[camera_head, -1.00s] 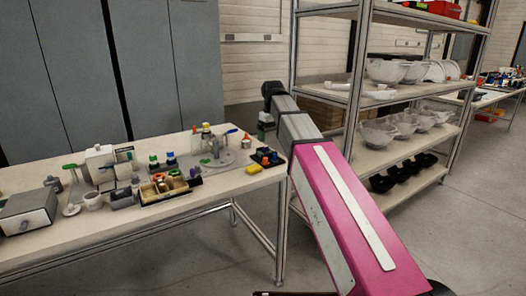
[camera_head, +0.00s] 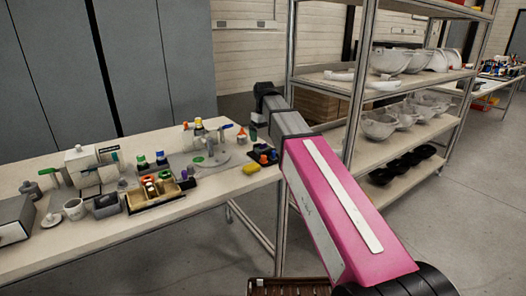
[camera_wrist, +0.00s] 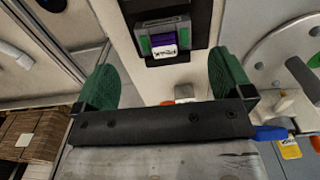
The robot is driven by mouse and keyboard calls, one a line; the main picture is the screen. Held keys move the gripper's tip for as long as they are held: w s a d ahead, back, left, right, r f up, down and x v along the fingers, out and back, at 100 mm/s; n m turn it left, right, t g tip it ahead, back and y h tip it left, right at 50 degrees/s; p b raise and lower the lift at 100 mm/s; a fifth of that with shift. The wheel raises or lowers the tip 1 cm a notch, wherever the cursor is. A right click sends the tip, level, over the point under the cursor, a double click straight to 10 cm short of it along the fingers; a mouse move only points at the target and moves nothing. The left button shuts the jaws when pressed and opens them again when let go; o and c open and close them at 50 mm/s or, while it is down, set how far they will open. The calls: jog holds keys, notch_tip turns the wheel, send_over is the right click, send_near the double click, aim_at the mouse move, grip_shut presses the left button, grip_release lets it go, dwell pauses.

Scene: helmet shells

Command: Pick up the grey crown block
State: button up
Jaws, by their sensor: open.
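My gripper (camera_wrist: 164,88) is open, its two green fingertips wide apart with nothing between them touching either one. Beyond the fingers in the wrist view, a grey and green block (camera_wrist: 163,28) with a purple part and a white label sits in a dark holder. I cannot tell whether it is the grey crown block. In the head view, my arm reaches toward the table's right end, and my gripper is too small and dark there to read. No crown block can be singled out among the small items on the table (camera_head: 150,226).
A metal shelf with pale helmet shells (camera_head: 378,126) stands right of my arm. Grey cabinets stand behind. Floor at right is clear.

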aim_at(263, 146)
jog(key=shift+s+a+f, duration=0.1)
jog(key=shift+f, duration=1.3)
jog(key=shift+s+a+f, duration=0.1)
jog(key=shift+f, duration=1.3)
jog(key=shift+w, duration=0.1)
jog(key=c, duration=1)
